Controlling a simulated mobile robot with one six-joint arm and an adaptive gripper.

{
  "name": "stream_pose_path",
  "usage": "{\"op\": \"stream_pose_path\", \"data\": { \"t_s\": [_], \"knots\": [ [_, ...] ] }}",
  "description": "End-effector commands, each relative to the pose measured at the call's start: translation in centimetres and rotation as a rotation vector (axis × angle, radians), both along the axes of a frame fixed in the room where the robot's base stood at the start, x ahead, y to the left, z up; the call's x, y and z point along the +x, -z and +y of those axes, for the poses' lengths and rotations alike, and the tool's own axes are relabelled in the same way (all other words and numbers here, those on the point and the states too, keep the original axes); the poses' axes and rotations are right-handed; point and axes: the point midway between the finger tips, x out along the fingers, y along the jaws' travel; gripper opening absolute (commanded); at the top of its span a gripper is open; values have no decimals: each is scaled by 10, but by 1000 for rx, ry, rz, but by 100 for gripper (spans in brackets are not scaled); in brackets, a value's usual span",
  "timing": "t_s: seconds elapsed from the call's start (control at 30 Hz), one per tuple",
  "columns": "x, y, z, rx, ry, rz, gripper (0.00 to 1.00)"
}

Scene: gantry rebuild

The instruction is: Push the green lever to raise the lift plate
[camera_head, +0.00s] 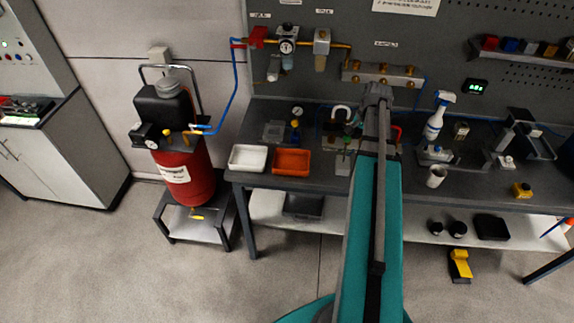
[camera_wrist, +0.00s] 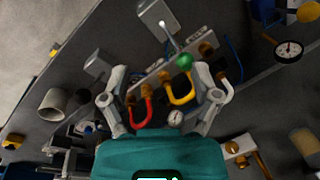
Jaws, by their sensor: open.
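In the wrist view a round green knob (camera_wrist: 184,61) sits at the end of a thin metal lever rod (camera_wrist: 171,38). The rod comes from a grey metal block (camera_wrist: 158,17). My gripper (camera_wrist: 162,93) is open and empty, with one finger on each side of the picture. The green knob shows between the fingers, nearer the right one. I cannot tell how far below the fingers it is or whether they touch it. I cannot pick out the lift plate with certainty. In the head view my arm hides the gripper and much of this part of the bench.
Red (camera_wrist: 140,112) and yellow (camera_wrist: 182,91) hoses loop between the fingers from a valve bar. A gauge (camera_wrist: 288,49) stands at the upper right. In the head view, white (camera_head: 248,158) and orange (camera_head: 291,161) trays, a spray bottle (camera_head: 435,122) and a cup (camera_head: 436,177) stand on the bench.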

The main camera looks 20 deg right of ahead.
Motion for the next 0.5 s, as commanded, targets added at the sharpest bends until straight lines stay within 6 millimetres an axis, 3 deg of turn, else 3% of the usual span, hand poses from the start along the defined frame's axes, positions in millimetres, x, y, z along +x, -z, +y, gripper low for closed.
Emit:
{"op": "stream_pose_path", "data": {
  "t_s": [0.2,0.5],
  "knots": [
    [-4,-22,-2,0,0,0,80],
    [-6,-36,-1,0,-5,1,80]
  ]
}}
